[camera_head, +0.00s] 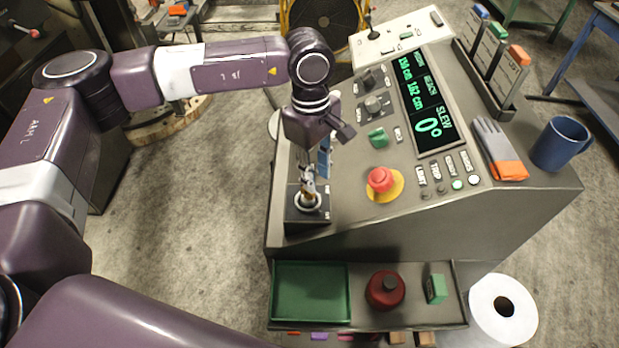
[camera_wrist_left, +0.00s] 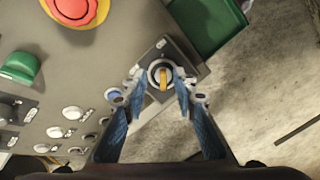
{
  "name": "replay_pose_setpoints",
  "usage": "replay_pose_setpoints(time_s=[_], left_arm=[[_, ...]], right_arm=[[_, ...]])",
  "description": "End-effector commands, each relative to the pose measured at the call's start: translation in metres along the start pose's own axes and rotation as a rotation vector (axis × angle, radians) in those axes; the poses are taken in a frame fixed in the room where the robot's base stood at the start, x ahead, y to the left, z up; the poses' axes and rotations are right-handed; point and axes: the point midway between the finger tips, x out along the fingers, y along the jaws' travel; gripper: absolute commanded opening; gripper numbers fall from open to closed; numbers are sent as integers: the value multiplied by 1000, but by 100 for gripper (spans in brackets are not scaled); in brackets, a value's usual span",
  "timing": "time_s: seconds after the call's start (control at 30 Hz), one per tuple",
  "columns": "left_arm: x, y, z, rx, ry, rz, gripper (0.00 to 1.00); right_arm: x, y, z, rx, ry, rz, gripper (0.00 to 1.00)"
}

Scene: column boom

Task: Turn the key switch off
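The key switch (camera_head: 307,202) is a round silver lock on a dark square plate at the near left corner of the grey console. In the left wrist view, the key switch (camera_wrist_left: 161,74) shows a yellow-orange key in its middle, roughly in line with the fingers. My left gripper (camera_head: 308,184) is right over the switch, pointing down. In the left wrist view, the left gripper (camera_wrist_left: 160,82) has its blue-padded fingers apart, one on each side of the key. I cannot tell whether they touch it. My right gripper is out of view.
A red emergency button (camera_head: 381,179) on a yellow disc and a green knob (camera_head: 378,137) stand right of the switch. A glove (camera_head: 497,145) and blue mug (camera_head: 560,143) are at the console's right. A shelf with a green tray (camera_head: 311,291) lies below the front edge.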

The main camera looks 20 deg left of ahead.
Motion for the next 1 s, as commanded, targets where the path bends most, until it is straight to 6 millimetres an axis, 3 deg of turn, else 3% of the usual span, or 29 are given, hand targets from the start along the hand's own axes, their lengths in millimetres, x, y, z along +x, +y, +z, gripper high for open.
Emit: replay_pose_setpoints(time_s=[0.03,0.13,0.63,1.0], left_arm=[[-5,-1,-13,1,40,-5,26],[-6,-3,-25,3,78,-16,26],[61,-4,-29,2,76,-17,26],[70,-4,-30,2,76,-15,26]], right_arm=[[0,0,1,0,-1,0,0],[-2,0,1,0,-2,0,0],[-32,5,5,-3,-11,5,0],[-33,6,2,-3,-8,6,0]])
